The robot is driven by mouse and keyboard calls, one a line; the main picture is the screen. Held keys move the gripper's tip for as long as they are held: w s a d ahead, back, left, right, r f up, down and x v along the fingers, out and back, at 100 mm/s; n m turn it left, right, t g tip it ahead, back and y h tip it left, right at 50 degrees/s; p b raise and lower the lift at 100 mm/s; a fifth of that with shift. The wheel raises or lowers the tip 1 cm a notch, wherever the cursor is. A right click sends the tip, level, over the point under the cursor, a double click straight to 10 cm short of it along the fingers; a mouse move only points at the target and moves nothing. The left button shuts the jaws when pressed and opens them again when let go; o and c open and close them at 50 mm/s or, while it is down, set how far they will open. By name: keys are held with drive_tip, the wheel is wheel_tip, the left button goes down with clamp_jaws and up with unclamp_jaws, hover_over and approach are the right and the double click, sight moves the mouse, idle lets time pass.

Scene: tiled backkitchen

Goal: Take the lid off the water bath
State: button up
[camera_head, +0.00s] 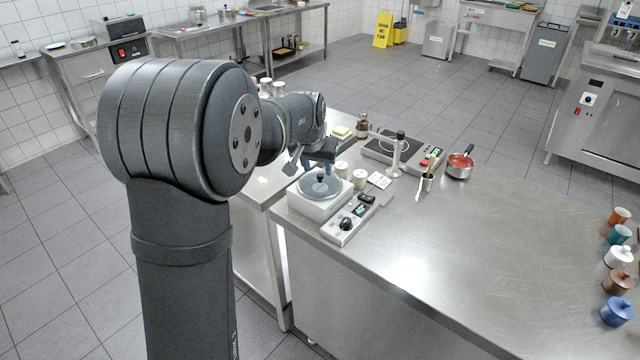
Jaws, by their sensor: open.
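The water bath (309,208) is a pale box on the near left part of the steel bench, with a control unit (344,228) with a dark knob and green display at its front right. Its round grey lid (313,191) lies on top, with a small dark knob (320,177) in the middle. My gripper (317,167) is open and points down just above and behind the lid. My arm comes in from the left. The fingers are small in this view, and I cannot tell whether they touch the knob.
Pale jars (360,179) and a small white card (379,180) stand close behind the bath. A hotplate (393,149) with a stand, a brown bottle (362,126) and a red-filled saucepan (460,167) are farther back. Mugs and lidded pots line the right edge. The bench's middle is clear.

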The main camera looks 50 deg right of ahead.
sight(320, 175)
drive_tip(key=x, duration=0.3)
drive_tip(key=shift+d+f, duration=0.25)
clamp_jaws()
drive_tip(key=shift+r, duration=0.1)
